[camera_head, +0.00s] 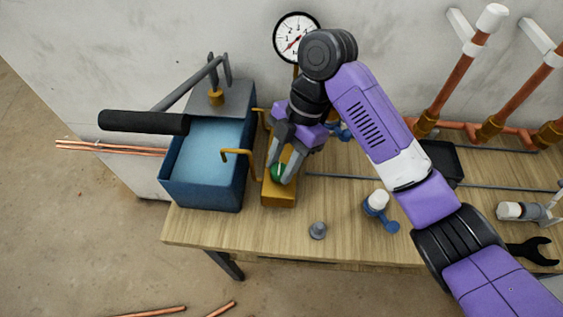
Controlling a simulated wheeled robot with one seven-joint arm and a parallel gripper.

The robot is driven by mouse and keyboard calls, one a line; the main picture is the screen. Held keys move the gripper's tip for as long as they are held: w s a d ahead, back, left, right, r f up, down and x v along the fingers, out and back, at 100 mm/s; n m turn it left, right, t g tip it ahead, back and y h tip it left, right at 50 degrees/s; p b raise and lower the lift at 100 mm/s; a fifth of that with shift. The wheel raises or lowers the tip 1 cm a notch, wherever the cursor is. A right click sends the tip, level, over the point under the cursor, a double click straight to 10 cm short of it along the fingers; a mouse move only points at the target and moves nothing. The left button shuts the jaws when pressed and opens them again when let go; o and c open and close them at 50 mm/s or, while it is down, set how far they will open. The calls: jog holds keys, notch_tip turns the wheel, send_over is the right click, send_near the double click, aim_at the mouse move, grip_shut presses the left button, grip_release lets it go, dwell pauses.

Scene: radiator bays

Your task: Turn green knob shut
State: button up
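The green knob (278,173) sits on top of a yellow brass block (279,196) on the wooden bench, just right of the blue tank. My gripper (283,168) reaches down from the upper right, with its two grey fingers spread on either side of the knob. The fingers partly hide the knob. I cannot tell whether both fingertips press on it or only stand around it.
The blue tank (204,196) with a black-handled pump lever (144,122) stands at left. A pressure gauge (297,37) is behind. A white-capped blue valve (378,203) and a small grey part (317,230) lie on the bench (260,236). Copper pipes (459,77) rise at right.

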grip_shut()
jog(key=shift+r+p, duration=0.1)
jog(key=shift+p, duration=0.2)
jog(key=m+p, duration=0.2)
jog(key=m, duration=0.1)
jog(key=shift+s+r+t+y, duration=0.1)
jog(key=shift+s+t+y, duration=0.05)
jog(key=shift+t+y, duration=0.25)
jog(key=m+t+p, duration=0.1)
jog(key=m+p, duration=0.1)
jog(key=m+t+p, duration=0.1)
jog(key=m+p, duration=0.2)
jog(key=shift+s+d+y, duration=0.1)
jog(key=shift+s+y, duration=0.05)
jog(key=shift+y, duration=0.15)
jog(key=m+t+p, duration=0.1)
jog(key=m+p, duration=0.1)
jog(key=m, duration=0.1)
jog(key=m+t+p, duration=0.1)
jog(key=m+p, duration=0.1)
jog(key=p, duration=0.1)
jog(key=shift+s+m, duration=0.15)
jog(key=shift+m, duration=0.25)
jog(key=shift+m+t+h+p, duration=0.7)
jog(key=shift+m+h+p, duration=0.1)
jog(key=shift+m+p, duration=1.25)
jog(key=shift+f, duration=0.2)
